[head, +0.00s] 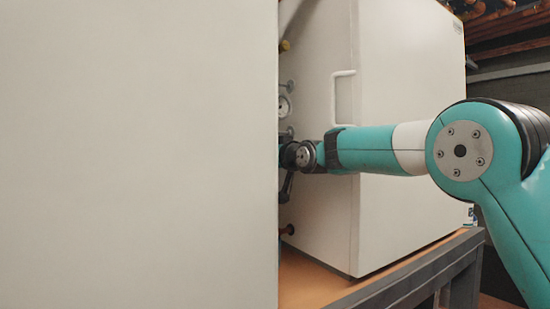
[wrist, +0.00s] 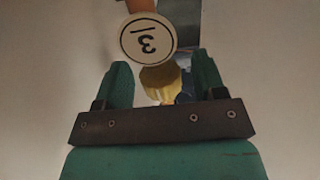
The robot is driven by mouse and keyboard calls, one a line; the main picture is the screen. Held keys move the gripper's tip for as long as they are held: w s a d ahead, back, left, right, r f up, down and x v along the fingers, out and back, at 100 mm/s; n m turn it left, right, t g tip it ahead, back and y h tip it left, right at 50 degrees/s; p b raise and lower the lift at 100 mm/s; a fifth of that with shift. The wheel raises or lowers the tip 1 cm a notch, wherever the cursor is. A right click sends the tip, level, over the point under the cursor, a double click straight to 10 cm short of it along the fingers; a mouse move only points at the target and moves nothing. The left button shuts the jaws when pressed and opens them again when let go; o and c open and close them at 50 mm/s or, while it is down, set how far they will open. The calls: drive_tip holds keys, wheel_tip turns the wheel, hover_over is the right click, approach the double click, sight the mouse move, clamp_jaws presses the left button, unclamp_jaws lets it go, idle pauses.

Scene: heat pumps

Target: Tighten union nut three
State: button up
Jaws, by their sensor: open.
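In the wrist view, a round white tag (wrist: 148,39) with a black rim carries an underlined "3", upside down. Just below it in the picture is a brass-coloured nut (wrist: 158,80), partly covered by the tag and by my gripper's dark base. My gripper (wrist: 163,74) is open, with one green finger on each side of the nut and a visible gap to both fingers. How deep the fingers reach around the nut I cannot tell. In the head view, the gripper end is hidden behind the large pale panel; my arm reaches to its edge.
The large pale panel (head: 138,150) fills the left of the head view. A white cabinet (head: 410,120) with a handle (head: 343,98) stands behind my arm on a wooden surface (head: 310,283).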

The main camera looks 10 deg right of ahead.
drive_tip(key=shift+n+g+y, duration=0.4)
drive_tip(key=shift+n+y, duration=0.1)
drive_tip(key=shift+y, duration=0.2)
drive_tip(key=c, duration=1.1)
drive_tip(key=shift+a+m+t+h+b, duration=0.15)
drive_tip(key=shift+m+t+h+b, duration=0.3)
drive_tip(key=shift+h, duration=0.25)
drive_tip(key=o, duration=1.1)
